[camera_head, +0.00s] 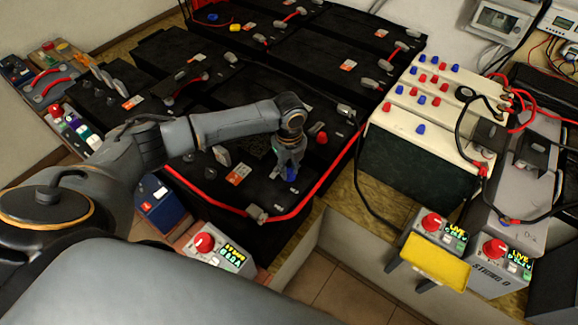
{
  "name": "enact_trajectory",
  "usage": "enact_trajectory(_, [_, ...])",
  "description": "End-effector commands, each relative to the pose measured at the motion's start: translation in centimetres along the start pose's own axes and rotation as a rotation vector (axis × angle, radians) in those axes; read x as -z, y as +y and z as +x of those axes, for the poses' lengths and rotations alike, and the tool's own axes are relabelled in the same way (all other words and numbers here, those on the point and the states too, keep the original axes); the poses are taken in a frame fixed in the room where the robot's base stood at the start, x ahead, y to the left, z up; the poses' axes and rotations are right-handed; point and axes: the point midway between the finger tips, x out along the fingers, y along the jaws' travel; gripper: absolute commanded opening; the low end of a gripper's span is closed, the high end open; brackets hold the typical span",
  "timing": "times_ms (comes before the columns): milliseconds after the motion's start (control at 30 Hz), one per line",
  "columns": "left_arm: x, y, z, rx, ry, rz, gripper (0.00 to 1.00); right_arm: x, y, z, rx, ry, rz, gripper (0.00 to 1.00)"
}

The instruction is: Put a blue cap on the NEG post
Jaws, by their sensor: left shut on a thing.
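My left gripper (287,168) points down over the near black battery (236,205), shut on a small blue cap (292,175). The cap is low, close to the battery's top. The gripper's fingers hide the spot under it, so I cannot tell whether the cap touches a post. A red cap (321,138) sits on the same battery, a little up and right of the gripper. No NEG lettering can be read. Several more blue and red caps, including a blue one (421,129), stand on the cream-topped batteries (399,120) at right. My right gripper does not show.
A red cable (318,190) runs along the battery's near edge. More black batteries (275,60) fill the back. Control boxes with red knobs (204,243) stand in front and at right, by a yellow-topped stand (436,260). Bare floor (345,295) shows at the front.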

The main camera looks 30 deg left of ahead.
Motion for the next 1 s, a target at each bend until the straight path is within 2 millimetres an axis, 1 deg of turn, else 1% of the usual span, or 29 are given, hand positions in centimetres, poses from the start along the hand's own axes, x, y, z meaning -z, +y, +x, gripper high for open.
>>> enact_trajectory(467, [0.02,0.00,0.26,0.000,0.000,0.000,0.13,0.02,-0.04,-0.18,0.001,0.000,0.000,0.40])
enact_trajectory(500, [0.02,0.00,0.26,0.000,0.000,0.000,0.28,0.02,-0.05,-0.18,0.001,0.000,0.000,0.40])
enact_trajectory(567, [0.02,0.00,0.25,0.000,0.000,0.000,0.41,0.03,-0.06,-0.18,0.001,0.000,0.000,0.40])
enact_trajectory(600, [0.02,0.01,0.25,0.000,0.000,0.000,0.49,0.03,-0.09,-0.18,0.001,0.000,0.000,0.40])
enact_trajectory(867, [-0.09,0.07,0.25,-0.001,-0.002,-0.001,0.49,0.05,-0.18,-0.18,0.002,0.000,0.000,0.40])
enact_trajectory(933, [-0.11,0.08,0.25,-0.002,-0.002,-0.002,0.61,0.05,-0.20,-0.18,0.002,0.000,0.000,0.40])
enact_trajectory(967, [-0.13,0.08,0.25,-0.002,-0.002,-0.002,0.65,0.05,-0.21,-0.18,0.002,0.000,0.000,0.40])
enact_trajectory(1000, [-0.15,0.09,0.25,-0.002,-0.003,-0.002,0.67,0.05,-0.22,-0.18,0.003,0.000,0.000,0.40])
